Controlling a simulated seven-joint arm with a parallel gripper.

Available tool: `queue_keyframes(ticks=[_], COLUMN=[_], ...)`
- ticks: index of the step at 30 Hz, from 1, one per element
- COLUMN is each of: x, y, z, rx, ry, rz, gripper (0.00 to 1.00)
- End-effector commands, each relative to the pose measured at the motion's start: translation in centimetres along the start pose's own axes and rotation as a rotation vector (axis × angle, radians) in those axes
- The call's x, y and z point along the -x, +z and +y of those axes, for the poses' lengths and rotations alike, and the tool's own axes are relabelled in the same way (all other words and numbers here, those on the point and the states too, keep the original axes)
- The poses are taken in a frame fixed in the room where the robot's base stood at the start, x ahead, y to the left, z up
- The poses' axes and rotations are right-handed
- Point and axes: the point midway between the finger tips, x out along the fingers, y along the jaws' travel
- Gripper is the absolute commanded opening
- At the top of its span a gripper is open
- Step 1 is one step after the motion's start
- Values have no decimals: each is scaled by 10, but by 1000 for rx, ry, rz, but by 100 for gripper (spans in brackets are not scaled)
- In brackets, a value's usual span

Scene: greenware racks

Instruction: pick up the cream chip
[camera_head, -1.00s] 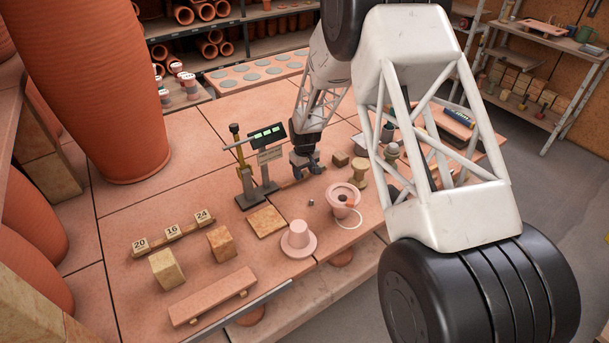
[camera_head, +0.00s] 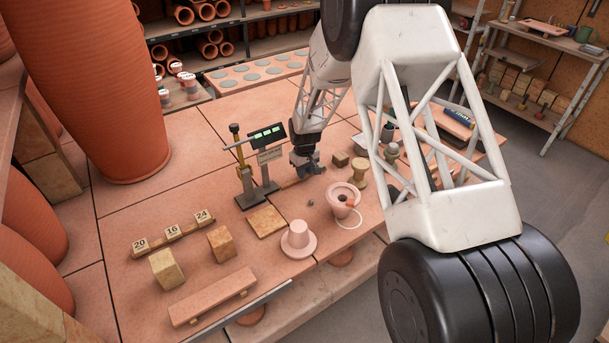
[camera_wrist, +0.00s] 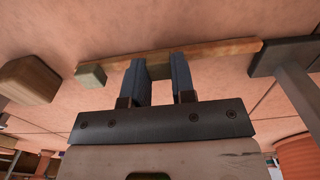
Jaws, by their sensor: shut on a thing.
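My gripper (camera_head: 306,172) is low over the bench, to the right of the balance stand. In the wrist view its two dark fingers (camera_wrist: 155,64) are shut on a small olive-tan chip (camera_wrist: 158,73), partly hidden between them. It is in shade, so I cannot tell whether it is the cream one. A narrow wooden strip (camera_wrist: 217,50) runs right behind the fingers. A greenish chip (camera_wrist: 92,76) is at the left end of that strip. I cannot tell whether the held chip still touches the strip.
The balance stand (camera_head: 246,181) is close on the left, with a green-lit display (camera_head: 267,134). A pink funnel-like cup (camera_head: 342,199), a small brown block (camera_head: 341,159) and a spool-shaped piece (camera_head: 358,171) are on the right. A flanged pink piece (camera_head: 298,240) is in front.

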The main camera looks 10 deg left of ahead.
Motion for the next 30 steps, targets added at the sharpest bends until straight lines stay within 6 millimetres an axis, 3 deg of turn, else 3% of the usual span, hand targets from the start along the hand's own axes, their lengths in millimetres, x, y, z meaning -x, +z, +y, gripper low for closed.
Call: queue_keyframes(ticks=[10,17,23,30], x=[3,18,46,98], y=[0,0,0,-1], z=[0,0,0,0], rx=[0,0,0,0], ry=[0,1,1,1], rz=[1,2,3,3], gripper=[2,2,2,2])
